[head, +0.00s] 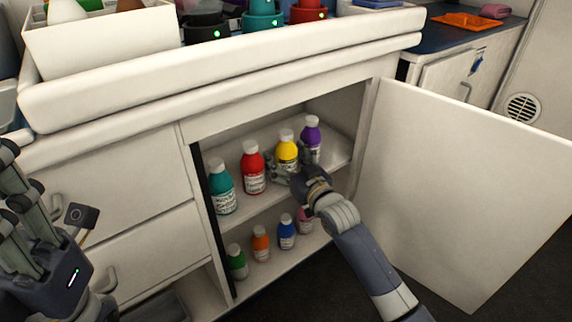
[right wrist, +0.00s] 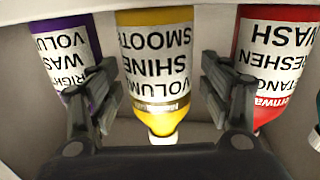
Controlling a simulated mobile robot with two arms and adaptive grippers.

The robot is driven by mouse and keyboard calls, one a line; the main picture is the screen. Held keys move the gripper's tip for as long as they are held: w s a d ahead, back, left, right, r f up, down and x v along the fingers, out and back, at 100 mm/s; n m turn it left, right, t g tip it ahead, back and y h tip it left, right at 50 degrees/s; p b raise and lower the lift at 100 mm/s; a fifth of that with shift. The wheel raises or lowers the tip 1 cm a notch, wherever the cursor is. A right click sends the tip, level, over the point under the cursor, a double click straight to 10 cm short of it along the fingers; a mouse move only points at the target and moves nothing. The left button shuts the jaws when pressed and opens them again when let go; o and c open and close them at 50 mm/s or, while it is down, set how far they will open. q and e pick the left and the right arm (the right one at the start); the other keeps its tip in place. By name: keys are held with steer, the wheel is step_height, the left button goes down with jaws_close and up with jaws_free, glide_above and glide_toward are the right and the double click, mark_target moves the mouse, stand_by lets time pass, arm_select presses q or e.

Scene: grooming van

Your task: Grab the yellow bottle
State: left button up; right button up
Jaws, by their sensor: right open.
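The yellow bottle (head: 287,149) with a white cap stands upright on the upper shelf of the open cabinet. My right gripper (head: 291,172) is at the shelf in front of it, with its open fingers around the lower part of the bottle. In the right wrist view, where things appear upside down, the yellow bottle (right wrist: 158,60) lies between the two spread fingers of the right gripper (right wrist: 159,75). Gaps show on both sides of it. My left gripper (head: 20,215) is at the left edge, partly cut off and away from the bottles.
A red bottle (head: 252,168) and a purple bottle (head: 311,136) stand close on either side. A teal bottle (head: 221,187) is further left. Several smaller bottles are on the lower shelf. The open cabinet door (head: 465,190) stands to the right of my right arm.

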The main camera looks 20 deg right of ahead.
steer(key=shift+w, duration=0.1)
steer(key=shift+c, duration=0.2)
steer(key=c, duration=1.3)
steer(key=shift+r, duration=0.1)
